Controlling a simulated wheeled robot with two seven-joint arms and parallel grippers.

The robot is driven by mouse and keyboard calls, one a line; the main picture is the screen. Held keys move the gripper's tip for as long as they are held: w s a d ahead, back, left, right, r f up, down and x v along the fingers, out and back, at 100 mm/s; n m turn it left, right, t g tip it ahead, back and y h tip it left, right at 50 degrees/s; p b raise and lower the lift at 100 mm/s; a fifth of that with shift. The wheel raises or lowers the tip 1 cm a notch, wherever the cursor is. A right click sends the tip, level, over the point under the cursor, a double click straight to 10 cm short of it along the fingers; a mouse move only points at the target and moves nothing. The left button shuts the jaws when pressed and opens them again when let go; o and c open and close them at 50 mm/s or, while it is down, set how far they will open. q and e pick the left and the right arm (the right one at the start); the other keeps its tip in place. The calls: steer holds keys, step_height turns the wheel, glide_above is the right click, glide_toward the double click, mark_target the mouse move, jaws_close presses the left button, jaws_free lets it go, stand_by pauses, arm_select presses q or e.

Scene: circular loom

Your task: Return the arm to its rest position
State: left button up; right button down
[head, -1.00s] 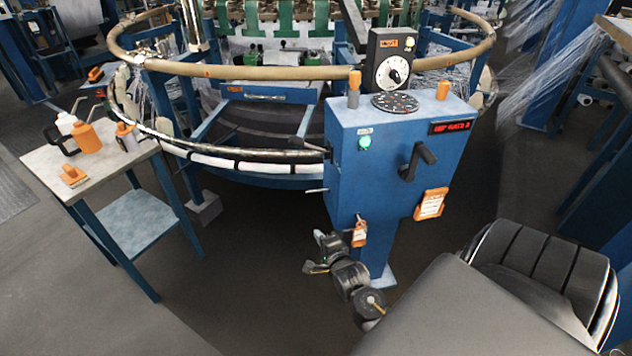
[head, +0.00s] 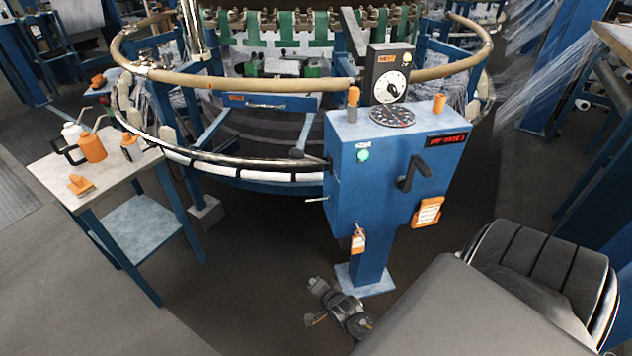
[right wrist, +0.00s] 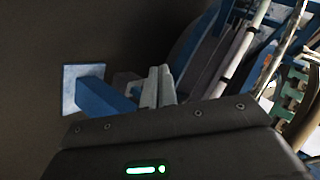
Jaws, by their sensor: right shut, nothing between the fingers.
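My right gripper (head: 313,319) is low over the floor, in front of the foot of the blue control box (head: 380,190). It is apart from the box and holds nothing. In the right wrist view its two grey fingers (right wrist: 158,88) are together, with the blue post (right wrist: 105,99) and its pale foot plate to their left. Part of my right arm is hidden behind my own body at the lower right. My left gripper does not show.
The circular loom (head: 250,170) stands behind the box. An orange tag (head: 358,241) hangs from the box, low on its left side. A side table (head: 115,168) with bottles stands at left. The floor between table and box is clear.

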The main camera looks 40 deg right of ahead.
stand_by(0.5)
